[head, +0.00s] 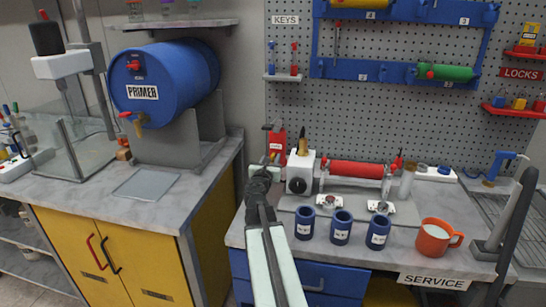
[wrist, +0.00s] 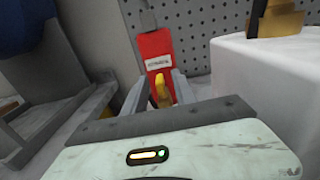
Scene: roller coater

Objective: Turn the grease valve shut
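A yellow lever-like piece (wrist: 160,92) stands between the fingertips of my gripper (wrist: 157,88) in the wrist view. I take it for the grease valve's handle, but its label is not readable. The fingers are apart, one on each side of it, and a small gap seems to show. Behind it stands a red block (wrist: 156,52) with a white label. In the head view my gripper (head: 272,158) reaches to the red block (head: 277,138) at the left end of the service bench; the arm hides the lower part there.
A white box with a black knob (head: 298,172) stands close right of my gripper. Further right are a red roller (head: 356,169), blue cups (head: 340,228) and an orange mug (head: 436,238). A blue primer drum (head: 165,80) lies on the left bench. The pegboard (head: 400,120) rises behind.

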